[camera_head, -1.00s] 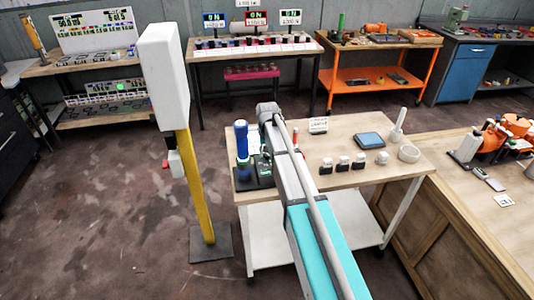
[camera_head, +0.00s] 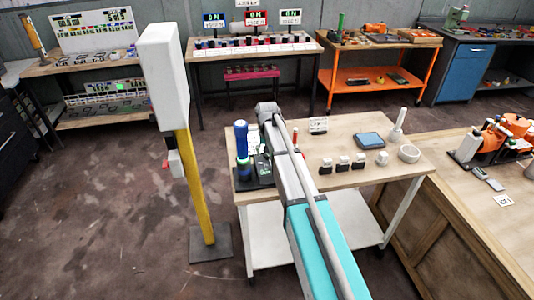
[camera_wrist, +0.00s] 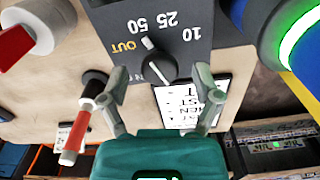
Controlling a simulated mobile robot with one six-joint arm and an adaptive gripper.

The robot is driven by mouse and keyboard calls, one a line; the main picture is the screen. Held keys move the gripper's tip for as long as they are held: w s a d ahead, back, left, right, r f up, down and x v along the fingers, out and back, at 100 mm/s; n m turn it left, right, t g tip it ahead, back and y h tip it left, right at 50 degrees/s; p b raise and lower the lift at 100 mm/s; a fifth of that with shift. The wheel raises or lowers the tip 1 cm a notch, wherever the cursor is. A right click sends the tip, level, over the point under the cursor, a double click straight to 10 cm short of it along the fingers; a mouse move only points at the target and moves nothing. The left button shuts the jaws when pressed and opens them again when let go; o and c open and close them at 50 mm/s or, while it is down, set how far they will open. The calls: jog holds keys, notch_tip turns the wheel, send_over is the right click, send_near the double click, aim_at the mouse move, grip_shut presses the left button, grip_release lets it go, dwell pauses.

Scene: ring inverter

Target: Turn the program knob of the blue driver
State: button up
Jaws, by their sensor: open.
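The blue driver shows at the right edge of the wrist view as a blue cylinder (camera_wrist: 252,20) with a glowing green ring (camera_wrist: 300,38). In the head view the blue driver (camera_head: 242,140) stands upright on a dark base at the table's left end. Beside it in the wrist view is a dark grey panel (camera_wrist: 200,50) marked OUT, 50, 25 and 10, upside down. It bears a dark round knob (camera_wrist: 158,70) with white marks. My gripper (camera_wrist: 160,72) is open, its fingers apart on either side of the knob in the picture. I cannot tell whether they touch it.
A red-and-white handled part (camera_wrist: 75,125) lies left of my gripper. A white printed card (camera_wrist: 190,102) lies beyond the knob. On the table (camera_head: 345,140) are small dark blocks (camera_head: 342,163), a blue pad (camera_head: 369,139) and a white mortar (camera_head: 409,153). A yellow post (camera_head: 195,185) stands left.

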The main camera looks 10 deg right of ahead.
aim_at(267, 154)
jog(key=shift+n, duration=1.9)
jog(key=n, duration=0.3)
jog(key=shift+n, duration=0.3)
notch_tip(267, 154, up, 14)
jog(key=p, duration=1.4)
jog(key=s+f+m+b, duration=0.2)
jog(key=s+f+b, duration=0.2)
jog(key=s, duration=0.6)
jog(key=s+f+m+b, duration=0.2)
jog(key=s+f+b, duration=0.2)
jog(key=s, duration=0.6)
jog(key=s+f+m+b, duration=0.1)
jog(key=s+f+b, duration=0.4)
jog(key=s, duration=0.5)
jog(key=shift+m, duration=0.4)
